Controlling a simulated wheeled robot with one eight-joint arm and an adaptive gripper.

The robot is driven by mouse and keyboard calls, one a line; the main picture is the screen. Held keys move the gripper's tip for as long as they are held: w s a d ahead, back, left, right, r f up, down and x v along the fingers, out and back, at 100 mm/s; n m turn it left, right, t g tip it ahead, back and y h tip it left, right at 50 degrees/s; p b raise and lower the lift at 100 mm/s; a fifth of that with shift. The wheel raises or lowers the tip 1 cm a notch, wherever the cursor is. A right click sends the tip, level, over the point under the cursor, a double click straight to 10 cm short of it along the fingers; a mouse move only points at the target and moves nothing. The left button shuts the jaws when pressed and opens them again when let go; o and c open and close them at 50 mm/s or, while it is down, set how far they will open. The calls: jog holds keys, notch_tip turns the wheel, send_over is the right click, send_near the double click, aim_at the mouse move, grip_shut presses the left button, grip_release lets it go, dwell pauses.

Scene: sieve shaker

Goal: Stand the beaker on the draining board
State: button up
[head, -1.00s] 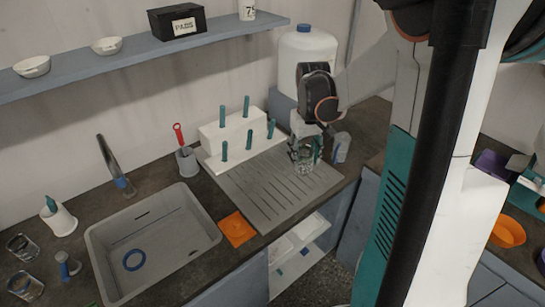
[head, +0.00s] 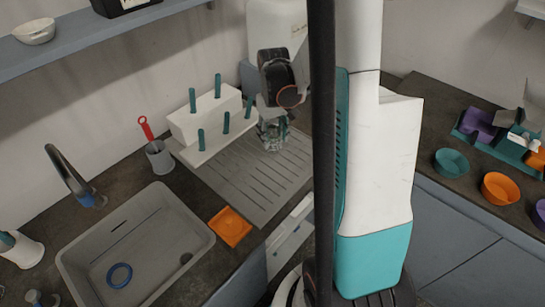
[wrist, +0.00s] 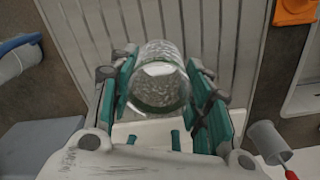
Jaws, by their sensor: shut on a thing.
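The clear glass beaker (head: 271,137) is over the back right part of the grey ribbed draining board (head: 262,192), near the white rack with teal pegs. My gripper (head: 272,124) is shut on the beaker from above. In the wrist view the beaker (wrist: 160,88) sits between the two teal-lined fingers of my gripper (wrist: 163,92), with the ribs of the board (wrist: 205,28) behind it. I cannot tell whether the beaker's base touches the board.
The white pegged rack (head: 207,122) stands close behind and left of the beaker. An orange dish (head: 230,227), the sink (head: 85,262) and a grey cup with a red-handled brush (head: 160,158) lie to the left. The board's front is clear. My column hides its right side.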

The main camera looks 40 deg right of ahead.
aim_at(273, 127)
notch_tip(273, 127, down, 9)
jog(key=shift+r+b, duration=0.1)
jog(key=shift+b, duration=1.1)
jog(key=shift+f, duration=0.25)
jog(key=o, duration=1.1)
jog(key=shift+r, duration=0.1)
notch_tip(273, 127, up, 12)
jog(key=p, duration=0.3)
jog(key=shift+r+p, duration=0.1)
jog(key=shift+p, duration=0.3)
